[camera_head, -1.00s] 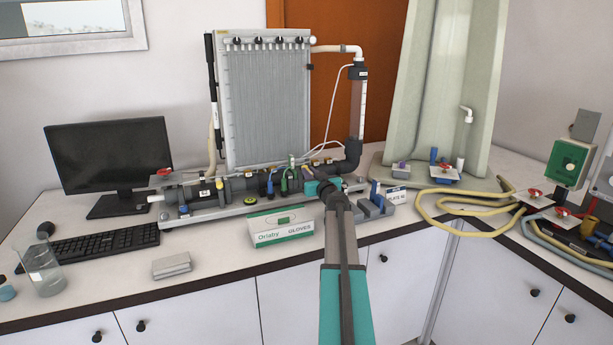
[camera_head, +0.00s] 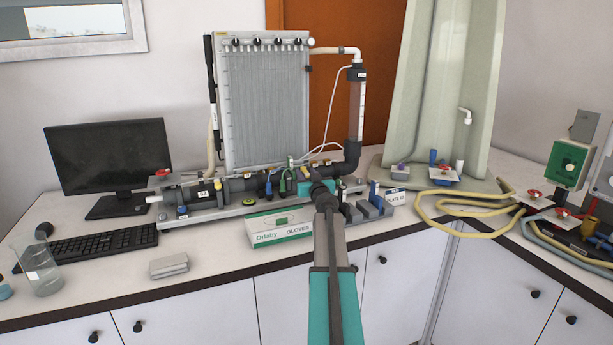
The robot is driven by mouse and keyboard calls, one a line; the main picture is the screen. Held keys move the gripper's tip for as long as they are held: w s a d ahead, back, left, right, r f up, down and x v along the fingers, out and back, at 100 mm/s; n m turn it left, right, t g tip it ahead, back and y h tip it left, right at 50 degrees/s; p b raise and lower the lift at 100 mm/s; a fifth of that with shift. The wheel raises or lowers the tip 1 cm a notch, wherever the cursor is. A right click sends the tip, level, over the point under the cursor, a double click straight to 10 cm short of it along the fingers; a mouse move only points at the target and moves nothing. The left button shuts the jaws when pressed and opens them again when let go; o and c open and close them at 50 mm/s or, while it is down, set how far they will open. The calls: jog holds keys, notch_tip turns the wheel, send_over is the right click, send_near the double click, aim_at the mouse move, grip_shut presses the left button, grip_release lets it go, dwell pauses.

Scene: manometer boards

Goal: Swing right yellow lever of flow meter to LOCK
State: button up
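The flow meter rig stands on the bench, with a dark horizontal pipe (camera_head: 236,185) in front of a grey manometer board (camera_head: 265,105). A clear vertical tube (camera_head: 357,108) rises at its right end. Small yellow parts show along the top of the pipe, and the rightmost one (camera_head: 328,162), which looks like the right yellow lever, is just above my gripper. Its exact position and any LOCK mark are too small to read. My gripper (camera_head: 314,176) reaches to the front of the pipe's right part and hides some of it. Its fingers are too small and covered to judge, and contact is unclear.
A glove box (camera_head: 281,227) lies on the bench just left of my arm. Grey blocks (camera_head: 368,208) and a small plate sign (camera_head: 397,197) stand to the right. A monitor (camera_head: 110,155), keyboard (camera_head: 90,246) and beaker (camera_head: 37,268) are at left. Yellow hoses (camera_head: 447,207) lie at right.

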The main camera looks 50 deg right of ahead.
jog(key=shift+s+a, duration=0.1)
jog(key=b+v, duration=0.3)
jog(key=v, duration=1)
jog(key=shift+s+b, duration=0.25)
jog(key=shift+b, duration=0.1)
jog(key=shift+a, duration=0.15)
dwell(0.4)
